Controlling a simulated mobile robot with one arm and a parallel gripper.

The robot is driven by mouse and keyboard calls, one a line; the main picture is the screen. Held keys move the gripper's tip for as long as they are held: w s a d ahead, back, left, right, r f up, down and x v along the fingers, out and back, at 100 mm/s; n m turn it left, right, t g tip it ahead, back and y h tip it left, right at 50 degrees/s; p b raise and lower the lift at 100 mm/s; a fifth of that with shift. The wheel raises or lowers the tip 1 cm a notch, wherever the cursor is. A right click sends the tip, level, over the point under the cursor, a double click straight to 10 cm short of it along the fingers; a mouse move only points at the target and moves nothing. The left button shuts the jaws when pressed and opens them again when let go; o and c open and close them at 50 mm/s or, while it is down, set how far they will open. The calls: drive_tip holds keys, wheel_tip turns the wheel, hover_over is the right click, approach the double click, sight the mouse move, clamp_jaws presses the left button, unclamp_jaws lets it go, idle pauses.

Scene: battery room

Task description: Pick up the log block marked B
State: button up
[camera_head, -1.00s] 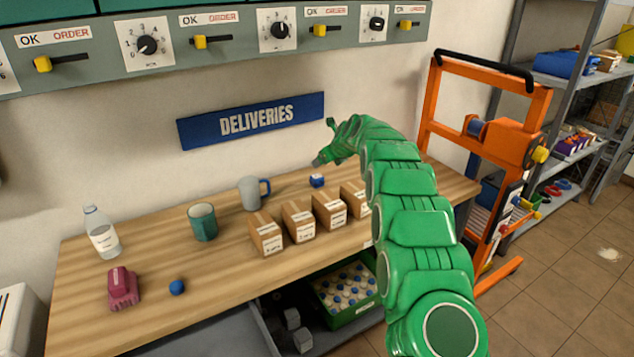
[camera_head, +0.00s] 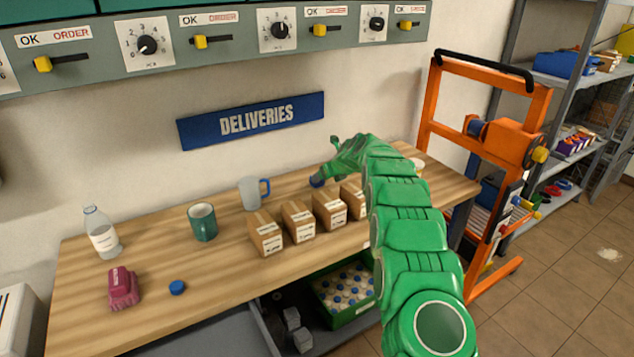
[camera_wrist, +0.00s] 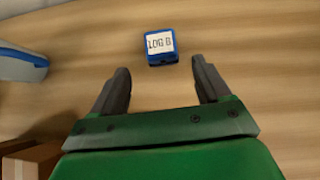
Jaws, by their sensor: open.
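The log block (camera_wrist: 161,46) is a small blue block with a white top label reading "LOG B". In the wrist view it sits on the wooden table (camera_wrist: 250,65), a little beyond my fingertips and roughly centred between them. My gripper (camera_wrist: 162,82) is open and empty, with a dark finger on each side. In the head view the block (camera_head: 316,182) shows as a small blue patch at the back of the table, mostly hidden by the green end of my arm. My gripper (camera_head: 322,177) is close to it there.
Several cardboard boxes (camera_head: 299,222) stand in a row in front of the block. A grey mug with blue handle (camera_head: 250,194) and a teal mug (camera_head: 202,222) stand left. A bottle (camera_head: 102,233) and a maroon object (camera_head: 123,289) are farther left. The wall is behind.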

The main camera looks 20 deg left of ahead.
drive_tip(key=shift+x, duration=2.35)
drive_tip(key=shift+w+a+f, duration=0.1)
drive_tip(key=shift+w+f, duration=0.1)
drive_tip(key=shift+w, duration=0.05)
drive_tip(key=shift+w+a+f, duration=0.2)
drive_tip(key=shift+a+f, duration=0.1)
drive_tip(key=shift+f, duration=0.1)
drive_tip(key=shift+c, duration=0.2)
drive_tip(key=c, duration=1)
drive_tip(key=shift+r, duration=1.55)
